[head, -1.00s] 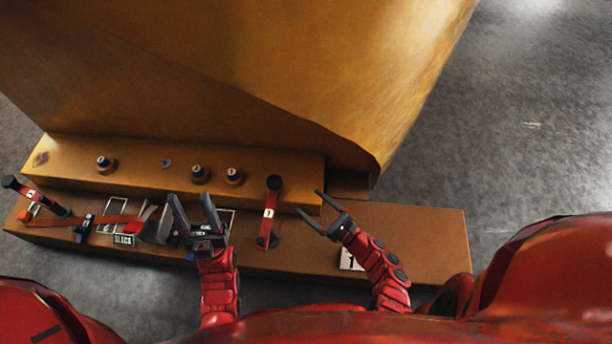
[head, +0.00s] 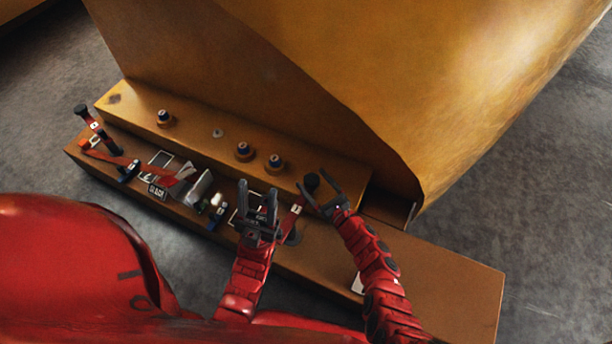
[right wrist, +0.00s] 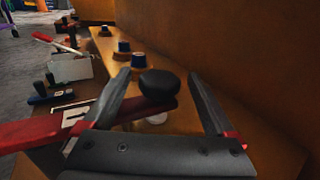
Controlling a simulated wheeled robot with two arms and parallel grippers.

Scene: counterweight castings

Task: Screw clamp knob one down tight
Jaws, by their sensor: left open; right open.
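My left gripper (head: 258,187) is open over the lower shelf, in front of the knobs.
Another black-ended lever (head: 97,126) stands at the far left. A strap, frames and small parts lie between. A large yellow casting (head: 330,70) rises behind. The shelf's right end is mostly clear.

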